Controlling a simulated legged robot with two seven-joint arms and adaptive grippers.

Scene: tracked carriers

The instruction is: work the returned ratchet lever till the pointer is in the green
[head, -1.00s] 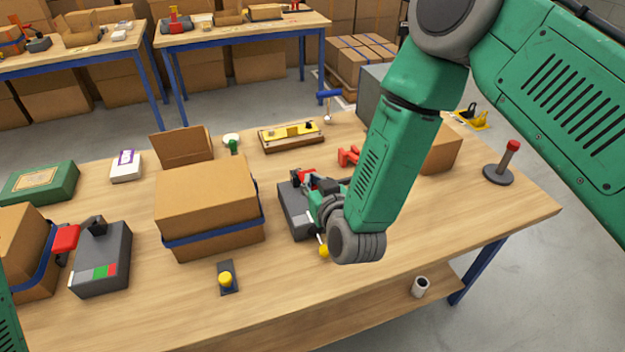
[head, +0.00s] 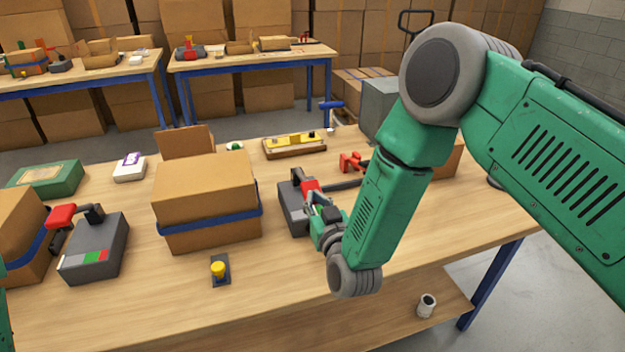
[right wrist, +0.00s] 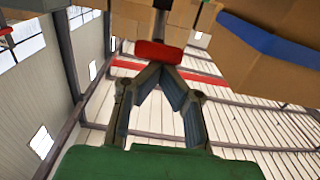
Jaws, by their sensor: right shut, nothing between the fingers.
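A grey ratchet box (head: 291,212) stands right of the large carton, partly hidden by my right gripper. Its red lever grip (head: 311,186) is right at my right gripper (head: 318,199). In the right wrist view the fingertips (right wrist: 159,68) meet just below a red grip (right wrist: 158,52), with nothing between them; I cannot tell whether they touch it. This box's scale and pointer are hidden. A second grey ratchet box (head: 95,245) stands at the left, with a red-gripped lever (head: 61,216) and a white, red and green scale (head: 84,258); its pointer is too small to read. My left gripper is out of view.
A large strapped carton (head: 205,205) stands between the ratchet boxes. A yellow knob on a dark plate (head: 218,269) is in front of it. A yellow level-like piece (head: 294,143) and a red clamp-like piece (head: 353,162) lie behind.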

